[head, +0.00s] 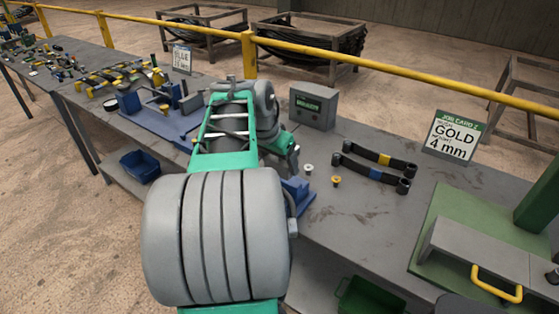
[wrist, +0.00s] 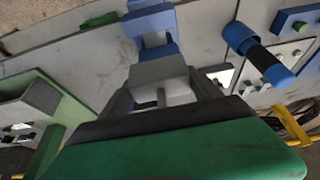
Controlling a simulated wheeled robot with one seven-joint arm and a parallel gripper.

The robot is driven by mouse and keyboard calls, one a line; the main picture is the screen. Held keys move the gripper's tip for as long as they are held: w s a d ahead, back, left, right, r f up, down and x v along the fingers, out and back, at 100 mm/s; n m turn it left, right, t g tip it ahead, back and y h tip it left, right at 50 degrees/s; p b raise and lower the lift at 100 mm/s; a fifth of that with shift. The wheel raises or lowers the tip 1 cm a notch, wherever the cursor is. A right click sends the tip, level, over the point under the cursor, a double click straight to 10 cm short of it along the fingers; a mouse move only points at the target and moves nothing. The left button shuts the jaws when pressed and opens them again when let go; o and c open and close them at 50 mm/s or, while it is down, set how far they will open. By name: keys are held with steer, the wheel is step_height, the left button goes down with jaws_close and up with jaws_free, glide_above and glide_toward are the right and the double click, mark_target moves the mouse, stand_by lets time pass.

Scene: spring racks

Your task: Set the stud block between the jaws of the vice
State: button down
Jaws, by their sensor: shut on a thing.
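In the wrist view my gripper (wrist: 165,88) has its dark fingers shut on the stud block (wrist: 178,95), a light grey block with a short metal stud. A grey piece and the blue body of the vice (wrist: 152,22) lie just beyond it. I cannot tell whether the block touches the vice or sits between its jaws. In the head view only a blue part of the vice (head: 304,198) shows at the right of my arm. My arm hides the rest of the vice, the block and my fingertips there.
A grey box (head: 312,107) stands behind my arm. A green machine (head: 490,240) fills the right end. A blue fixture (head: 165,125) stands left.

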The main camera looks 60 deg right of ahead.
steer(key=shift+a, duration=0.1)
steer(key=shift+f+b, duration=0.2)
steer(key=shift+b, duration=0.15)
steer(key=shift+f+b, duration=1.9)
steer(key=shift+f, duration=0.4)
steer(key=shift+w+f+b, duration=0.1)
steer(key=shift+f+b, duration=1.7)
steer(key=shift+f, duration=0.15)
steer(key=c, duration=0.6)
jaws_free()
steer(key=o, duration=0.6)
steer(key=shift+c, duration=0.2)
steer(key=shift+o, duration=0.2)
steer(key=shift+a+f, duration=0.1)
steer(key=shift+f, duration=0.05)
